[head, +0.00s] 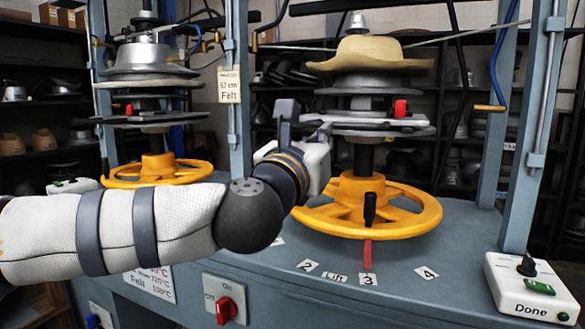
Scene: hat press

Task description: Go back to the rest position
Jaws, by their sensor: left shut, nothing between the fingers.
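My left arm reaches in from the left, and my left gripper (303,124) is raised in front of the right-hand press. Its dark fingers look shut with nothing between them. It stands just left of the press's metal plates (366,122) and above the left part of the yellow handwheel (415,222); whether it touches them I cannot tell. A straw hat (372,54) sits brim down on top of that press. My right gripper is not in view.
A second press with a yellow handwheel (180,174) stands at the left. Blue-grey uprights (520,125) frame the right-hand press. A red pointer (367,254) is at the lift scale. A white "Done" box (515,300) is at the right and a red knob (226,310) on the front panel.

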